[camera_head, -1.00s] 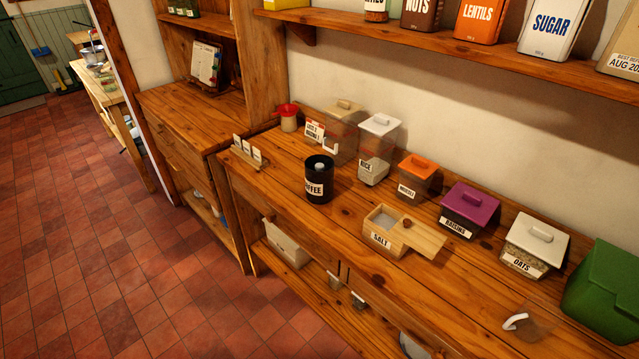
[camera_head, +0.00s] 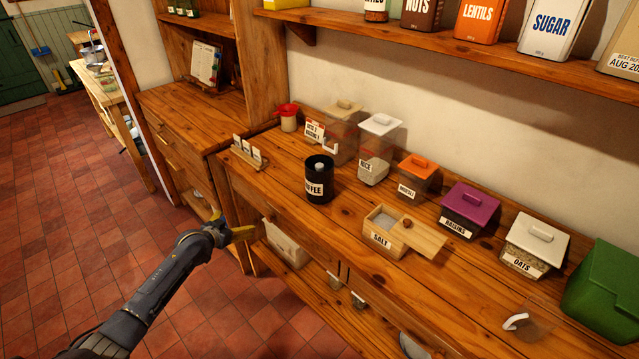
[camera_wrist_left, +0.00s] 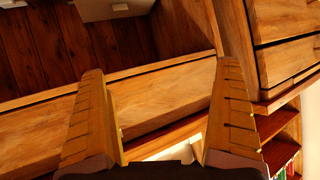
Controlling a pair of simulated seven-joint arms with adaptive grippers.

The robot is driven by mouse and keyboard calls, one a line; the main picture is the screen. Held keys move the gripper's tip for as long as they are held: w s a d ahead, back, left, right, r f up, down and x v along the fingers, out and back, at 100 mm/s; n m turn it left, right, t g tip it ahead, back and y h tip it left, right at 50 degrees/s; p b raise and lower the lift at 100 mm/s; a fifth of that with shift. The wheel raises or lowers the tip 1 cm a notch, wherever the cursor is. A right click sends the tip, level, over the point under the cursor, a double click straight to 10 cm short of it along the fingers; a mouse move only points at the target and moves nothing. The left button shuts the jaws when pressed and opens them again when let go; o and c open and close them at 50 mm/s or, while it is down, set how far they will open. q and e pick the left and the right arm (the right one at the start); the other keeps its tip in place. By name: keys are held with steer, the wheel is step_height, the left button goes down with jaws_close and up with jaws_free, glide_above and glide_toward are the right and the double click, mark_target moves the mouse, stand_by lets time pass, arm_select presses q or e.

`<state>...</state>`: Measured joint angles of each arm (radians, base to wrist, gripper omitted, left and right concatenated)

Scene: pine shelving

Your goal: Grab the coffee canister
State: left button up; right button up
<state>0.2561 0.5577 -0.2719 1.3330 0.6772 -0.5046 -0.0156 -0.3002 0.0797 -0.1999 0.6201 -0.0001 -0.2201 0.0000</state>
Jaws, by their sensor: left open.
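The black coffee canister (camera_head: 319,180) stands upright on the pine counter (camera_head: 290,215), with a white COFFEE label on its front and a pale knob at its top. My left gripper (camera_head: 238,228) is in front of the counter's edge, lower and to the left of the canister, and apart from it. In the left wrist view its two yellowish fingers (camera_wrist_left: 163,120) are spread with nothing between them. The canister cannot be made out in that view. My right gripper is not in view.
Near the canister are a small card holder (camera_head: 250,153), the open wooden salt box (camera_head: 385,232) and the clear rice container (camera_head: 379,150). A wall shelf (camera_head: 400,45) with tins runs above. The tiled floor (camera_head: 80,220) at left is clear.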

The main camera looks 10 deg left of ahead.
arm_select(q)
steer(key=w+d+r+m+h, duration=0.15)
steer(key=d+r, duration=0.25)
steer(key=r, duration=0.6)
steer(key=w+d+r+m+h, duration=0.1)
steer(key=d+r+h, duration=0.25)
steer(key=r, duration=0.75)
steer(key=m+g+h, duration=0.2)
steer(key=m+h, duration=0.1)
steer(key=h, duration=0.1)
glide_toward(308, 181)
steer(key=x, duration=0.9)
steer(key=shift+w+f, duration=0.15)
steer(key=shift+w, duration=0.2)
steer(key=shift+x, duration=2.65)
steer(key=shift+s, duration=0.1)
steer(key=c, duration=1.6)
